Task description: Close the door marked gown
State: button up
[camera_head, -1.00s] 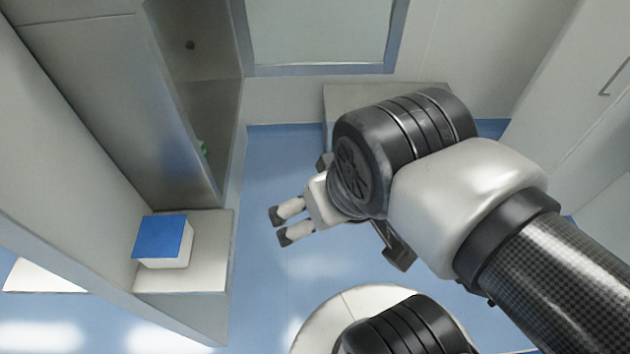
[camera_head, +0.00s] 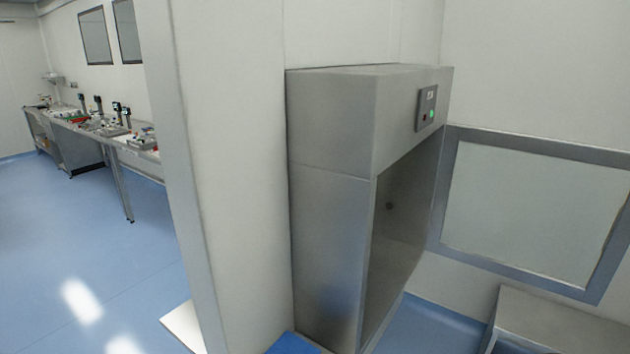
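No door marked gown can be made out in the camera view, and no such label is readable. My gripper and arm are out of the picture. A tall stainless steel cabinet (camera_head: 330,230) stands against the wall right of centre. Its front faces right and looks open, with a dark recess (camera_head: 405,220) inside.
A white wall end (camera_head: 205,150) stands left of the cabinet. A blue-topped box (camera_head: 292,344) shows at the bottom edge. A steel bench (camera_head: 560,325) is at lower right, below a framed window (camera_head: 530,208). Open blue floor (camera_head: 80,240) and a long cluttered worktable (camera_head: 110,138) lie left.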

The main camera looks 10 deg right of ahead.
aim_at(616, 244)
jog(key=i+l+z, duration=0.1)
jog(key=l, duration=0.3)
jog(key=i+l, duration=0.1)
jog(key=l, duration=0.3)
jog(key=i+l+z, duration=0.15)
jog(key=l, duration=0.25)
jog(key=i+l, duration=0.1)
jog(key=l, duration=0.3)
jog(key=i+l+z, duration=0.15)
jog(key=l, duration=0.2)
